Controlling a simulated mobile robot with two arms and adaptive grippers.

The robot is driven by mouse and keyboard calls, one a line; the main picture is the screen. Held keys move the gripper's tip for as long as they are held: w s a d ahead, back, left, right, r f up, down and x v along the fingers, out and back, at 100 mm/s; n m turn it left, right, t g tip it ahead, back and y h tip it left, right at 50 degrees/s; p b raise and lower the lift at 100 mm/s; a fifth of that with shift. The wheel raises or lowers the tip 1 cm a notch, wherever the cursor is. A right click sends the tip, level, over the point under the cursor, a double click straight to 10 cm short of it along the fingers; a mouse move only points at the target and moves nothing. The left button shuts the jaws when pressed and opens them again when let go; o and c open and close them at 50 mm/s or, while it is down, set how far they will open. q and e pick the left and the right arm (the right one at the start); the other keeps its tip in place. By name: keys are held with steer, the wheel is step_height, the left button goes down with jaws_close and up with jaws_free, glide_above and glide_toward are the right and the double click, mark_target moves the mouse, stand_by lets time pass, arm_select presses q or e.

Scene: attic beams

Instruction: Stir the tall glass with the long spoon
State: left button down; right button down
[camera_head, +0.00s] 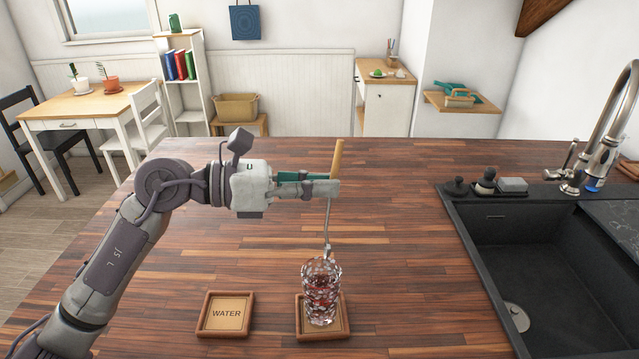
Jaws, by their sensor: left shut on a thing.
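The tall glass (321,291) is clear and patterned, with something reddish inside. It stands upright on a square wooden coaster (344,322). The long spoon (337,158) has a tan handle and a thin grey metal shaft. My left gripper (332,188) is shut on the long spoon above and just behind the glass. The handle sticks up above the fingers, and the shaft hangs down to the glass's rim. My right gripper is not in view.
An empty wooden coaster marked WATER (226,314) lies left of the glass. A black sink (540,270) with a metal faucet (600,150) is at the right. The wooden counter (420,220) between the glass and the sink is clear.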

arm_select(q)
step_height(320, 180, up, 5)
steer(key=p, duration=0.3)
stand_by(0.4)
stand_by(0.9)
